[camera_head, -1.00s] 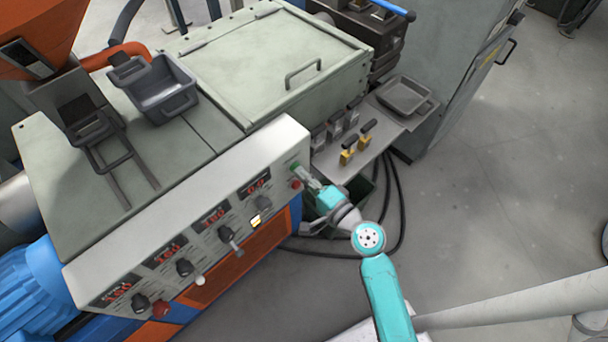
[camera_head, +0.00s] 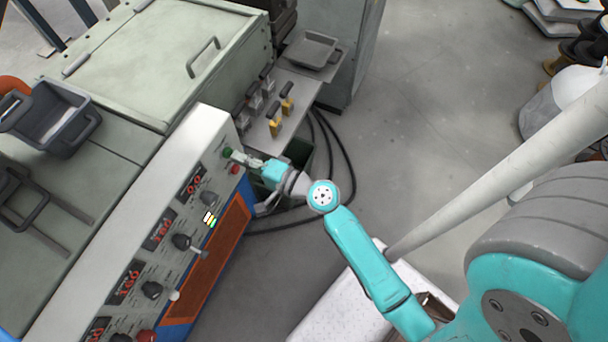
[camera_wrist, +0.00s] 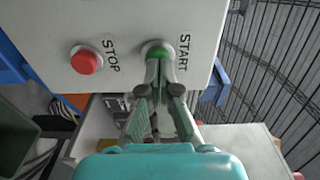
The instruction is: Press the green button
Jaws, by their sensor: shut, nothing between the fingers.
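The green button (camera_wrist: 157,52), labelled START, is on the grey control panel (camera_wrist: 120,22) in the wrist view. It also shows at the panel's upper right end in the head view (camera_head: 227,153). My gripper (camera_wrist: 159,62) is shut and empty, with its fingertips at the button's lower edge. They look very close to or touching it; I cannot tell whether it is pushed in. The red STOP button (camera_wrist: 87,61) is to the left of the green one in the wrist view and shows just below it in the head view (camera_head: 235,169).
The panel also carries red displays, black knobs (camera_head: 181,241) and a lever. A ledge with yellow-based handles (camera_head: 276,127) and a grey tray (camera_head: 312,52) lies beyond the gripper. Black cables (camera_head: 345,170) lie on the floor. Open floor is to the right.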

